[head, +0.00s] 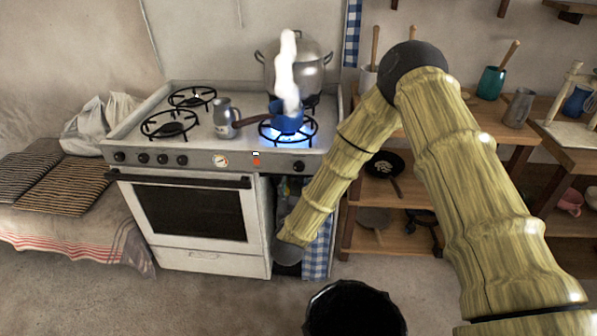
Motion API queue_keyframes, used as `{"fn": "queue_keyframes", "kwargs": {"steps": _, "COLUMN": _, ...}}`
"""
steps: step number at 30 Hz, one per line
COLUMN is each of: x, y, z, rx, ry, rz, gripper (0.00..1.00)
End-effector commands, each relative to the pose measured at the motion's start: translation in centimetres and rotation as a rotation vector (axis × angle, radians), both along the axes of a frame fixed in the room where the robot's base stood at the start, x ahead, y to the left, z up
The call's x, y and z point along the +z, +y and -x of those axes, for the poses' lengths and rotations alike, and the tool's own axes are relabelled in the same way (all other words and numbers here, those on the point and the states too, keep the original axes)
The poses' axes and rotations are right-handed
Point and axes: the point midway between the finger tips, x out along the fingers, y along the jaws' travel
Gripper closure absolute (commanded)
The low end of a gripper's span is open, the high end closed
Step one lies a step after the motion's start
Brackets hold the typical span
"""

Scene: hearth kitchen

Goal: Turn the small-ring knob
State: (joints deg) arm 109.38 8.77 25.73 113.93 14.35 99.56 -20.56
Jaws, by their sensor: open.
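The white stove (230,149) stands left of centre. Its front panel carries several dark knobs: a row at the left, including the leftmost knob (120,157) and the row's right-end knob (181,160), and a lone knob (298,166) at the far right. Markings are too small to read, so I cannot tell which knob is the small ring's. The back-left ring (192,97) looks smaller than the front-left ring (170,125); both show no flame. The front-right ring (288,128) burns blue. My forearm slants down in front of the stove's right side; my gripper's fingers do not show.
A gauge (220,161) and red switch (256,160) sit between the knobs. Floor before the oven is clear.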

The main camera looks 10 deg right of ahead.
Motion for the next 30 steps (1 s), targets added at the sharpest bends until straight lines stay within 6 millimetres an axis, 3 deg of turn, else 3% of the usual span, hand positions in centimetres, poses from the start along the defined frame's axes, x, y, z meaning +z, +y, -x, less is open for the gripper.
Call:
{"fn": "queue_keyframes", "kwargs": {"steps": 9, "x": 0.1, "y": -1.4, "z": -5.1, "rx": -0.001, "ry": -0.001, "rz": -0.001, "gripper": 0.44}}
{"fn": "queue_keyframes", "kwargs": {"steps": 15, "x": 0.0, "y": -2.0, "z": -7.4, "rx": -0.001, "ry": 0.002, "rz": -0.002, "gripper": 0.44}}
{"fn": "queue_keyframes", "kwargs": {"steps": 30, "x": -0.1, "y": -2.3, "z": -8.5, "rx": 0.001, "ry": 0.002, "rz": 0.0, "gripper": 0.46}}
